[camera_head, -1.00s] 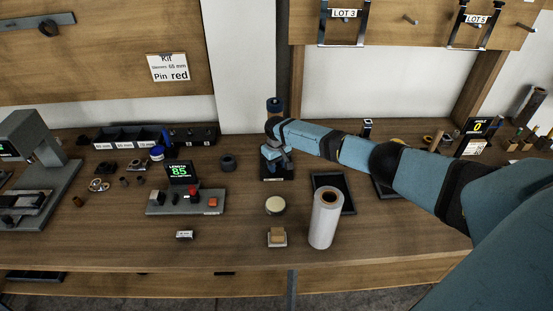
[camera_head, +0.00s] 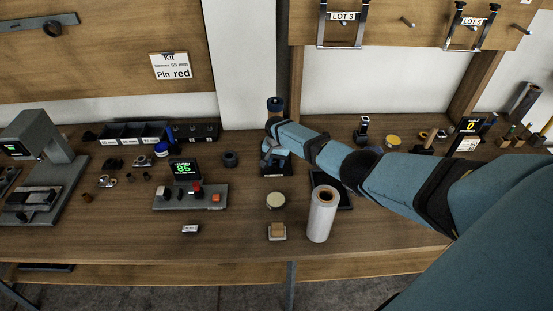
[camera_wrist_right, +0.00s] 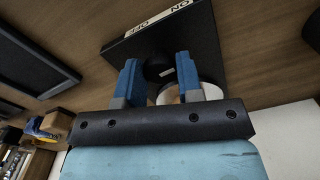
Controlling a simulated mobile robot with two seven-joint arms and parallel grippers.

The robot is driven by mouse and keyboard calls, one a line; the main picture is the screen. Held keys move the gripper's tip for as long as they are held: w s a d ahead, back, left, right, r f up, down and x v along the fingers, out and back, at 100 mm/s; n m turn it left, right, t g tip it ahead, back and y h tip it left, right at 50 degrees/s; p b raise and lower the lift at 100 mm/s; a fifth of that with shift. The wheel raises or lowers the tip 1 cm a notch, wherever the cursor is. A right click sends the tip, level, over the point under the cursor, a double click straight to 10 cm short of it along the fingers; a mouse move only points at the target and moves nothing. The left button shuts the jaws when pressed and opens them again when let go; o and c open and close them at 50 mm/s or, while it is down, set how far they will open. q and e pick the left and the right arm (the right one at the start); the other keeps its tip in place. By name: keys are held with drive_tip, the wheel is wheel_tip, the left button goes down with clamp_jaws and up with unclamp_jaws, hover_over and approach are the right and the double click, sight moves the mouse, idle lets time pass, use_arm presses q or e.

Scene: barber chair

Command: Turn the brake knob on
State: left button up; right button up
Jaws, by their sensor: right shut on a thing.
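The brake knob (camera_wrist_right: 160,68) is dark and round, on a black plate (camera_wrist_right: 185,28) with a white strip reading OFF at one end and ON at the other. My right gripper (camera_wrist_right: 157,78) has its two blue fingers on either side of the knob and is shut on it; the fingers hide part of it. In the head view my right gripper (camera_head: 273,156) is over the small black brake base (camera_head: 277,171) at the middle of the bench, and the knob is hidden there. My left gripper is in neither view.
A dark cylinder (camera_head: 275,105) rises behind the gripper. A white roll (camera_head: 321,213) stands upright in front, beside a dark tray (camera_head: 344,197). A round pale-topped piece (camera_head: 275,200) is nearby. A grey panel with a display reading 85 (camera_head: 184,168) is to the left.

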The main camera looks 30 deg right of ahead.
sight(277, 162)
drive_tip(key=shift+w+d+r+m, duration=0.1)
drive_tip(key=shift+m, duration=0.5)
drive_tip(key=o, duration=0.9)
wheel_tip(277, 162, up, 6)
drive_tip(key=shift+r+p, duration=0.25)
drive_tip(key=shift+p, duration=0.65)
wheel_tip(277, 162, up, 7)
drive_tip(key=shift+r, duration=0.15)
